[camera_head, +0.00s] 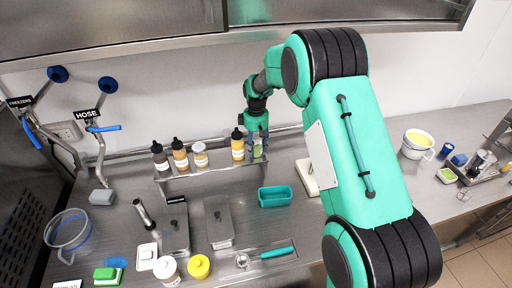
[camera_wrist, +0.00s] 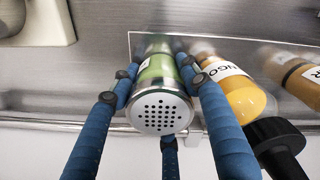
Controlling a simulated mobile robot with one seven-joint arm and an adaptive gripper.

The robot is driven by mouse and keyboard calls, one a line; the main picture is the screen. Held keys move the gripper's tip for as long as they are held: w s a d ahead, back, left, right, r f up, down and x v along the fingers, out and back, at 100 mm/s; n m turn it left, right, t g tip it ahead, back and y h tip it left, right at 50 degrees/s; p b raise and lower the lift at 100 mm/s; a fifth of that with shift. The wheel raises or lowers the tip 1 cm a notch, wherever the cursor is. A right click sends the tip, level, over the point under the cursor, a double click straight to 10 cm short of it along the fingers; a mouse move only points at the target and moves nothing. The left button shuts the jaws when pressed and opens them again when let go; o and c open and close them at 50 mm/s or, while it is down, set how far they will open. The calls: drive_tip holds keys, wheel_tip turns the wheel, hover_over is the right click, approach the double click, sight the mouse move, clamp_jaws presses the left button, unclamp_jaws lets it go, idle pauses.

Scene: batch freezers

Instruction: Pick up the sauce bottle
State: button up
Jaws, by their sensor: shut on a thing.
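Sauce bottles with dark pointed caps stand in the shelf row: a dark one (camera_head: 160,157), a brown one (camera_head: 180,157) and a yellow one (camera_head: 238,148). In the wrist view the yellow bottle (camera_wrist: 243,95), its label partly reading "NGO", lies just right of my gripper (camera_wrist: 158,78).
A white-labelled jar (camera_head: 201,156) stands in the row. The wall is close behind the shelf.

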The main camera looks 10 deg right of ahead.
sight(256, 137)
drive_tip(key=o, duration=1.3)
drive_tip(key=shift+c, duration=0.2)
drive_tip(key=shift+r, duration=2.85)
drive_tip(key=shift+r, duration=0.1)
